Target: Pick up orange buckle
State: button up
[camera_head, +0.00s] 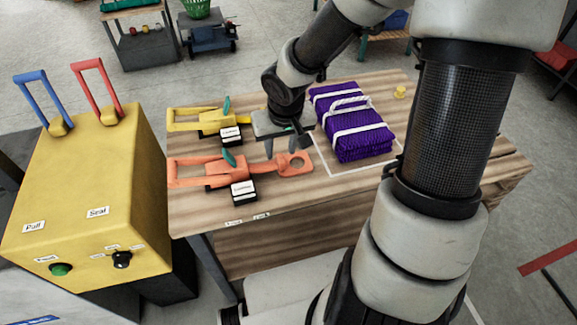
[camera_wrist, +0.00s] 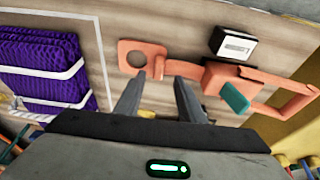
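The orange buckle (camera_head: 213,172) lies flat on the wooden table, with a ring at its right end, a rectangular frame at its left end and a teal lever. In the wrist view the orange buckle (camera_wrist: 218,77) lies beyond my fingertips, its ring toward the left and its frame toward the right. My gripper (camera_head: 282,145) points down above the table, near the ring end of the buckle. In the wrist view my gripper (camera_wrist: 157,80) has its two fingers apart with nothing between them. I cannot tell its exact height above the table.
A yellow buckle (camera_head: 208,118) lies behind the orange one. Small black-and-white label blocks (camera_head: 243,192) stand beside the buckles. A purple net bundle (camera_head: 350,122) with white straps sits right of my gripper. A yellow machine (camera_head: 85,185) with blue and red handles stands left.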

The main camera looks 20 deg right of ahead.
aim_at(281, 158)
jog(key=b+x, duration=0.2)
jog(key=x, duration=0.2)
jog(key=shift+d+f, duration=0.15)
jog(key=shift+f, duration=0.05)
jog(key=shift+r, duration=0.1)
grip_shut()
